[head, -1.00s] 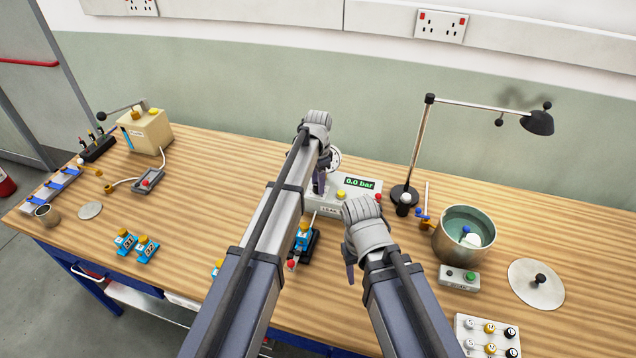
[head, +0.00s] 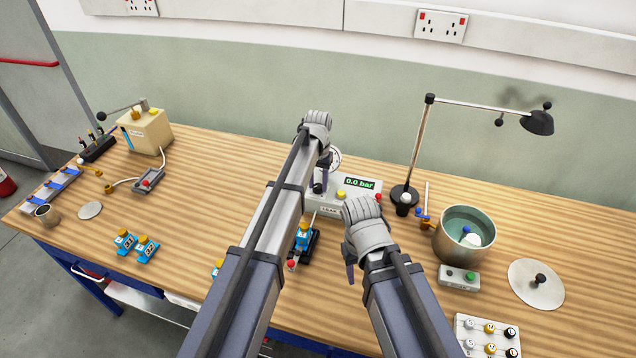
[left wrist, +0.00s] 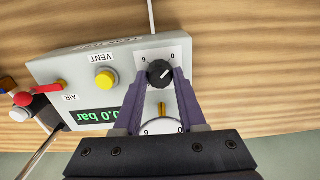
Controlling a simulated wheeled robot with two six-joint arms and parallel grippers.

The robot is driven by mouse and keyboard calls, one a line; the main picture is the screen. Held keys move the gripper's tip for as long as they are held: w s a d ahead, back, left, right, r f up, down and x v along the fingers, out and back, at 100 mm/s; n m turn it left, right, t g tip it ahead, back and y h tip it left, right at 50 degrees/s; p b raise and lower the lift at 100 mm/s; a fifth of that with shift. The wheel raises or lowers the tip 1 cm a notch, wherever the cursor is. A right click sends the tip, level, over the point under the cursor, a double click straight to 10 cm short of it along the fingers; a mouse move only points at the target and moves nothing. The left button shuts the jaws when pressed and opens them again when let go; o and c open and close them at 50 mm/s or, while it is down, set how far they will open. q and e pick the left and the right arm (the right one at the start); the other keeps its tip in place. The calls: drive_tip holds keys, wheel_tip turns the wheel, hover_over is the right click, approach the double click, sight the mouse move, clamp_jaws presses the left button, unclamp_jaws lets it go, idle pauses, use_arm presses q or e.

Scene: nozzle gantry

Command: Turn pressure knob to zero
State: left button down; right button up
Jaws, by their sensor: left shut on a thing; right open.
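The pressure knob (left wrist: 159,73) is a black dial with a light pointer mark, on a white scale plate of the grey leak-test box (left wrist: 75,72). In the left wrist view the two purple fingers of my left gripper (left wrist: 161,80) close on the knob from both sides. The green display (head: 360,184) reads 0.0 bar. My right gripper (head: 350,268) hangs open and empty in front of the box; its fingers are mostly hidden by its wrist.
A yellow VENT button (left wrist: 104,80) and a red AIR lever (left wrist: 23,99) are on the box. A round gauge (left wrist: 160,127) sits behind the knob. A blue part in a black fixture (head: 303,240) stands between my arms. A lamp (head: 404,195) and steel pot (head: 463,240) stand right.

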sight(318, 186)
use_arm(q)
drive_tip(key=shift+n, duration=0.3)
idle(0.4)
drive_tip(key=shift+c, duration=2.4)
unclamp_jaws()
wheel_tip(318, 186, up, 8)
drive_tip(key=p, duration=0.8)
drive_tip(key=shift+f, duration=0.1)
drive_tip(key=shift+s, duration=0.1)
drive_tip(key=s+f+m+b, duration=0.1)
drive_tip(key=s+f+b, duration=0.1)
drive_tip(key=s, duration=1.3)
drive_tip(key=s+d+f+y+b, duration=0.1)
drive_tip(key=s+f+b, duration=0.1)
drive_tip(key=s, duration=1.3)
drive_tip(key=shift+s+d+f+m+b, duration=0.2)
drive_tip(key=shift+f+m+b, duration=0.1)
drive_tip(key=shift+m+b, duration=0.15)
